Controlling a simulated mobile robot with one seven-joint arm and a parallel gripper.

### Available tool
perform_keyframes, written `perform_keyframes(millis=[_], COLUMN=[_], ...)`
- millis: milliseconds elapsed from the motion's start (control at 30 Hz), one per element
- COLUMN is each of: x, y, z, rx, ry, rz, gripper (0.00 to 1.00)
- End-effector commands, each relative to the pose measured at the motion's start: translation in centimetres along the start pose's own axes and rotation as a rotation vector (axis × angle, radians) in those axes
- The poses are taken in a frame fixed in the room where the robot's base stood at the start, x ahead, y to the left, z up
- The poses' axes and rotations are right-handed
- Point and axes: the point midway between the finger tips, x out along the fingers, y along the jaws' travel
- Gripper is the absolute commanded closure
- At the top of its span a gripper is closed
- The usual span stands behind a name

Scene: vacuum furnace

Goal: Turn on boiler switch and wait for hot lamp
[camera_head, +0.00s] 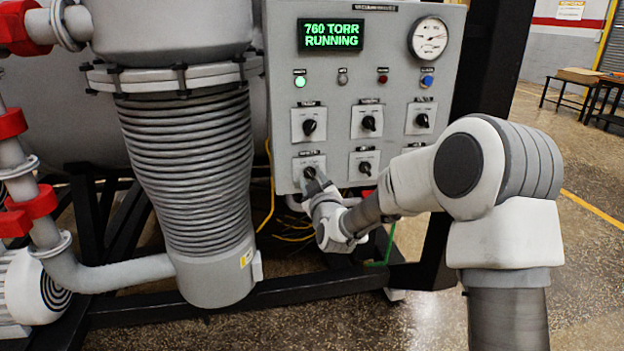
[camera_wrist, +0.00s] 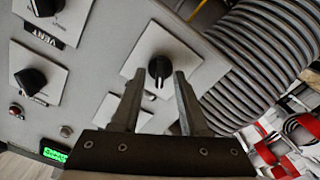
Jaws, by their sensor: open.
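The control panel (camera_head: 283,100) has several black rotary switches on white plates in two rows. My gripper (camera_head: 314,178) is at the lower left switch (camera_head: 309,171), whose label I cannot read clearly. In the wrist view, my gripper (camera_wrist: 160,74) is open. Its two fingers stand on either side of the black knob (camera_wrist: 159,66); I cannot tell whether they touch it. A row of lamps runs above the switches: a lit green lamp (camera_head: 300,80), a grey one (camera_head: 342,79), a dark red one (camera_head: 383,79) and a blue one (camera_head: 427,81). I cannot read which is the hot lamp.
The display (camera_head: 331,35) reads "760 TORR RUNNING", beside a round gauge (camera_head: 430,38). A ribbed metal vessel (camera_head: 190,160) stands close left of the panel. A black frame (camera_head: 330,285) runs below. Open floor (camera_head: 585,260) and a table (camera_head: 580,77) lie to the right.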

Motion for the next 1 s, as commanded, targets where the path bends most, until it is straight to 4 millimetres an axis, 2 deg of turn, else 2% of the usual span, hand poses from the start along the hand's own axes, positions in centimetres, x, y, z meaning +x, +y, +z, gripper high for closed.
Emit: perform_keyframes(millis=[200,467,1000], x=[0.03,0.01,0.01], y=[-0.02,-0.01,-0.07], z=[-0.02,-0.02,0.14], rx=[0.0,0.0,0.043], ry=[0.0,0.0,0.001], rz=[0.0,0.0,0.0], gripper=[0.56,1.0,1.0])
